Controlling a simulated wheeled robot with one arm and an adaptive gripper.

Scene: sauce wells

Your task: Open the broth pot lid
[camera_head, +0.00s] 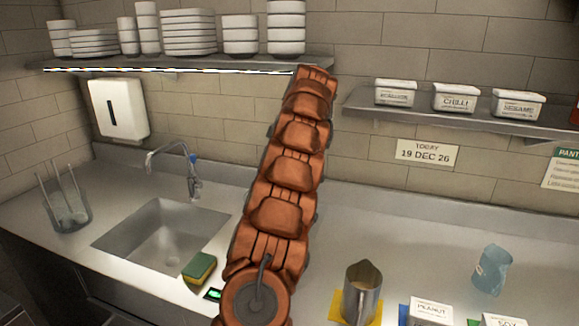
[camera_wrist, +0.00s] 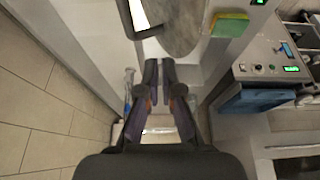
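In the wrist view, my gripper (camera_wrist: 159,72) points away from the camera, with its two dark fingertips close together and nothing visible between them. A grey rounded surface (camera_wrist: 182,25) shows just beyond the fingertips, cut off by the top edge. A dark curved bar (camera_wrist: 129,22) lies to its left. I cannot tell whether these belong to the broth pot and its lid. No broth pot or lid is recognisable in the head view. There an orange arm, mine, crosses the middle, and the gripper is out of sight.
Shelves hold stacked bowls (camera_head: 240,35) and labelled tubs (camera_head: 456,98). In the wrist view, a control panel (camera_wrist: 262,62) with green displays stands at right.

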